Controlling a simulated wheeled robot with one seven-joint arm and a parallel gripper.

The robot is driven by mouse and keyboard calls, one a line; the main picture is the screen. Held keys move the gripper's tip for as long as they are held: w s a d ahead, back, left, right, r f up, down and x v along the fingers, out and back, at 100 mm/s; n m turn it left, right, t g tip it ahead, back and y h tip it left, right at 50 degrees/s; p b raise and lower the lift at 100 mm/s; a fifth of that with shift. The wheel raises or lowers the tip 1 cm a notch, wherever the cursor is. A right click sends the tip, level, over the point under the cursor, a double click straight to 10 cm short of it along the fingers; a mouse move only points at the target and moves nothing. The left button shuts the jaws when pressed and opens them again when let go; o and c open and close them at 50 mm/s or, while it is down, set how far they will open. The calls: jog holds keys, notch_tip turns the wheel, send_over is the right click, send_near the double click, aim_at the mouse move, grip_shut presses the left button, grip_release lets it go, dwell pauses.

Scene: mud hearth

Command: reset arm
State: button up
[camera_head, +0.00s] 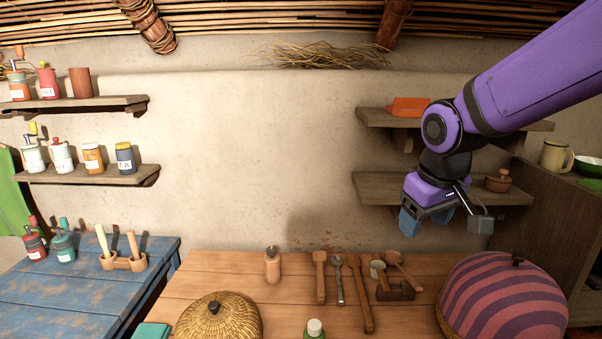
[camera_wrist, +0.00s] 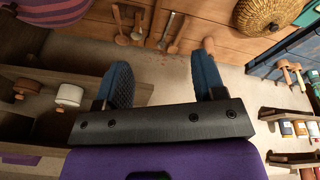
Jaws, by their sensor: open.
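My purple arm reaches in from the upper right of the head view. My gripper (camera_head: 425,222) hangs at its end, in front of the right wall shelves and above the back right of the wooden table (camera_head: 200,275). In the wrist view my gripper (camera_wrist: 162,85) shows two blue fingers spread wide apart, with nothing between them. It touches no object that I can see.
The table bears a woven basket lid (camera_head: 218,318), several wooden utensils (camera_head: 362,295) and a striped dome (camera_head: 505,300). Shelves (camera_head: 385,188) stand close behind my gripper, with a small lidded pot (camera_head: 498,181). Jars line the left shelves (camera_head: 85,174). The middle wall is clear.

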jog(key=s+d+r+m+t, duration=0.1)
jog(key=s+d+r+m, duration=0.1)
jog(key=s, duration=0.6)
jog(key=s+d+r+m+t, duration=0.1)
jog(key=s+d+r, duration=0.3)
jog(key=s, duration=0.5)
jog(key=d+m, duration=0.1)
jog(key=d, duration=0.1)
jog(key=shift+s+d+r, duration=0.2)
jog(key=shift+s+d, duration=0.05)
jog(key=shift+d, duration=0.15)
